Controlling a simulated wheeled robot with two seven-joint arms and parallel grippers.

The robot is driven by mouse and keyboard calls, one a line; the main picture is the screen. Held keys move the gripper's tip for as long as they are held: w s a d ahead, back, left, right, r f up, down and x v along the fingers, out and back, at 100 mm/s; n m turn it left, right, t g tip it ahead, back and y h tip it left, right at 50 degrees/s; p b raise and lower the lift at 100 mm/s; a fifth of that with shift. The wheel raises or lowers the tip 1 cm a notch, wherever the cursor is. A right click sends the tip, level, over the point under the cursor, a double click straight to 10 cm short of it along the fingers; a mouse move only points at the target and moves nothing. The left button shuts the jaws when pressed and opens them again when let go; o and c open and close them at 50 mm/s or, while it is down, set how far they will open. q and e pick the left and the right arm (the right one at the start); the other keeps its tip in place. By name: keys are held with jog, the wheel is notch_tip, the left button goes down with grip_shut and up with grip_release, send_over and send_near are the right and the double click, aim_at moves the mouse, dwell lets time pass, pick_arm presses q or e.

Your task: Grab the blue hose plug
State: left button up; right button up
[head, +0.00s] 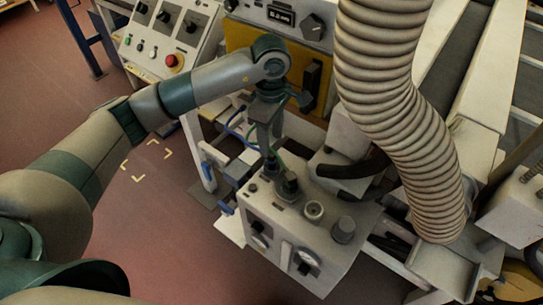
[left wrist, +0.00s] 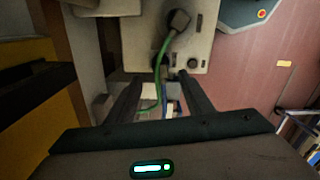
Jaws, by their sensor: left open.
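My left gripper (head: 268,160) is open and points down over the grey control box (head: 300,235) in the head view. In the left wrist view its two dark fingers (left wrist: 160,78) stand apart. A thin blue hose (left wrist: 164,97) runs between them, beside a green hose (left wrist: 163,52) that curves to a dark fitting on the box. The blue hose's plug end is small and partly hidden near the fingertips, and I cannot make out its shape. Nothing is visibly gripped. My right gripper is not in view.
A large ribbed duct (head: 390,100) hangs to the right of the gripper. A yellow-framed panel (head: 240,62) stands behind my wrist. A sloped console (head: 170,35) with a red button is at upper left. Open red floor (head: 150,210) lies left of the box.

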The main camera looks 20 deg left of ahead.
aim_at(271, 153)
pick_arm(q)
jog(key=shift+f, duration=0.5)
jog(key=shift+s+f+p, duration=0.1)
jog(key=shift+f+p, duration=0.6)
jog(key=shift+p, duration=0.1)
notch_tip(271, 153, down, 3)
jog(key=shift+d+r+p, duration=0.1)
jog(key=shift+p, duration=0.65)
jog(key=shift+f, duration=0.5)
jog(key=c, duration=1.2)
